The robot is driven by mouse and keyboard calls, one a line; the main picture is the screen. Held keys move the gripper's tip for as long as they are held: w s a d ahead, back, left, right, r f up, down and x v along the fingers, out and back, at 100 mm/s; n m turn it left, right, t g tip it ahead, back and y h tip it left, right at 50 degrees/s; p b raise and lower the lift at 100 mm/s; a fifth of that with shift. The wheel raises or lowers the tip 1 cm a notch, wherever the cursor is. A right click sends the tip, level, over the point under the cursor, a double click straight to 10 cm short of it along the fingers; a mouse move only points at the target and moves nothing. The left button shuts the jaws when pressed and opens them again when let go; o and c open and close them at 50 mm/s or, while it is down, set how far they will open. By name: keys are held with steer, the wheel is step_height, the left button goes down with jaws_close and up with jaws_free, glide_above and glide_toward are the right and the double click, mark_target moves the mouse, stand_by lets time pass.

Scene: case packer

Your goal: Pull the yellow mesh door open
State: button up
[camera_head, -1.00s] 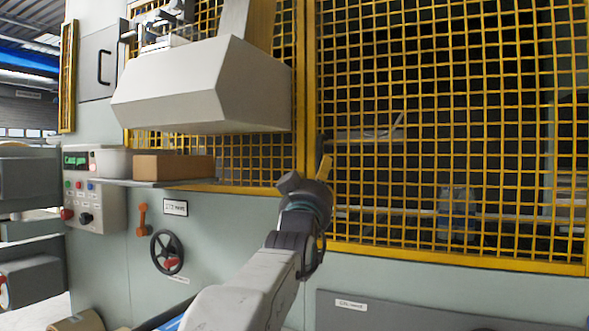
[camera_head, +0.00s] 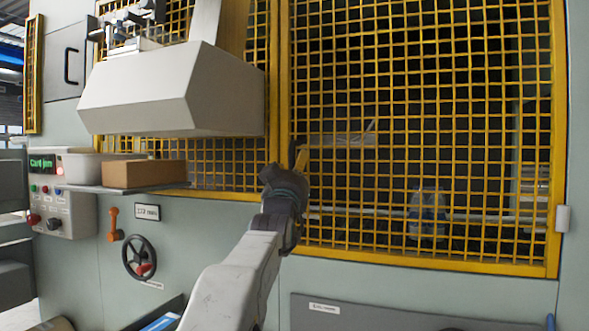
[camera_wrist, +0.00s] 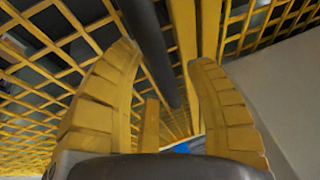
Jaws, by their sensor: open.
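The yellow mesh door (camera_head: 558,120) is the large framed panel on the right in the head view, and it looks closed. In the wrist view its mesh (camera_wrist: 30,75) fills the left side. A dark round bar (camera_wrist: 152,50), which looks like the door handle, runs between my fingers in the wrist view. I cannot tell whether they touch it. My gripper (camera_head: 301,157) is at the door's left frame in the head view, its yellow fingers partly hidden by my wrist. In the wrist view my gripper (camera_wrist: 163,55) is open, with its fingers wide apart.
A pale grey hood (camera_head: 170,95) juts out left of the door. Below it, a shelf (camera_head: 115,189) carries a brown box (camera_head: 143,173). A control box (camera_head: 62,212), an orange lever (camera_head: 113,224) and a handwheel (camera_head: 139,257) are on the left. A small grey block (camera_head: 563,218) sits at the door's right edge.

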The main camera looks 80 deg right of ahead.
jaws_close()
stand_by(0.5)
